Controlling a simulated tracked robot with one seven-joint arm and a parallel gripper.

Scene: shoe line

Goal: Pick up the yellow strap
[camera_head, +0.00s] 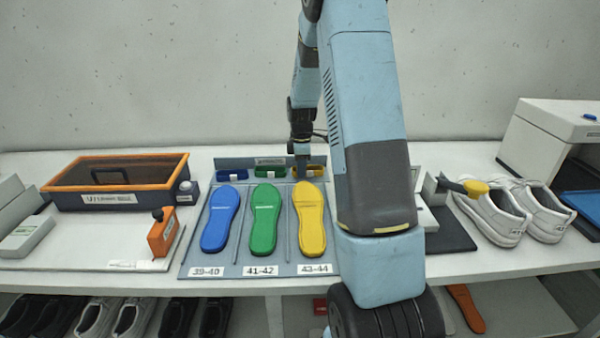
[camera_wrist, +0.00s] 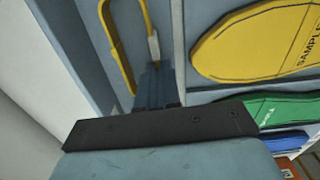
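The yellow strap (camera_head: 309,171) lies in the rack's back row, behind the yellow insole, partly hidden by my gripper in the head view. In the wrist view it is a yellow loop (camera_wrist: 131,85) with a small pale clasp (camera_wrist: 154,46). My gripper (camera_head: 302,172) points down over the strap. In the wrist view its fingers (camera_wrist: 155,80) are right at the near part of the loop, by the clasp. I cannot tell whether they are closed on it. The strap appears to rest in its slot.
A blue strap (camera_head: 231,174) and a green strap (camera_head: 269,172) lie left of it. Blue (camera_head: 221,218), green (camera_head: 266,218) and yellow (camera_head: 310,220) insoles lie in front. An orange-rimmed bin (camera_head: 62,188) stands left; white shoes (camera_head: 492,214) stand right. A wall rises behind.

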